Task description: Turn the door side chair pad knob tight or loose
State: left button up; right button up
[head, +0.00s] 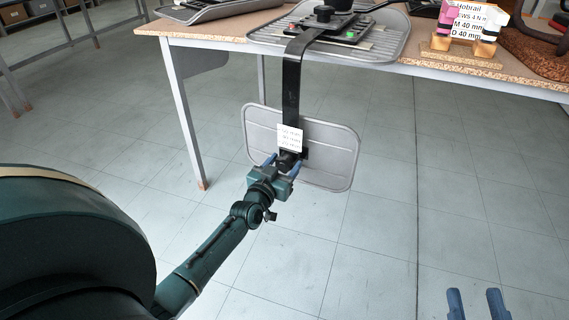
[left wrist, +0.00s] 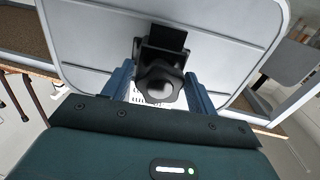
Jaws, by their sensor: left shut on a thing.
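The grey chair pad (head: 335,157) hangs below the table edge on a black metal strip (head: 291,90). A small white label (head: 289,138) with print too small to read is on the strip. A black lobed knob (left wrist: 160,84) sits on a black bracket at the pad in the left wrist view. My left gripper (head: 285,164) is shut on the knob, with a blue finger at each side of it. In the head view the gripper and label partly hide the knob. My right gripper (head: 479,304) shows only as two blue fingertips, apart and empty, at the bottom right.
The wooden table (head: 220,28) carries a grey seat panel (head: 375,45) with black fittings, to which the strip runs. A wooden stand (head: 458,50) with a printed card is to its right. A table leg (head: 184,115) stands left of the pad. The tiled floor (head: 370,260) is clear.

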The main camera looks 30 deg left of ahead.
aim_at(282, 167)
pick_arm(q)
jog(key=c, duration=0.5)
jog(key=shift+o, duration=0.8)
jog(key=n, duration=0.4)
jog(key=o, duration=1.6)
jog(key=shift+o, duration=0.2)
jog(key=shift+s, duration=0.1)
jog(key=shift+s+d+r+p, duration=0.1)
jog(key=shift+s+p, duration=0.3)
jog(key=shift+s, duration=0.2)
jog(key=shift+s+d+p, duration=0.15)
jog(key=shift+s+p, duration=0.5)
jog(key=shift+s, duration=0.55)
jog(key=shift+s+d+p, duration=0.1)
jog(key=shift+s+p, duration=0.5)
jog(key=shift+s, duration=0.55)
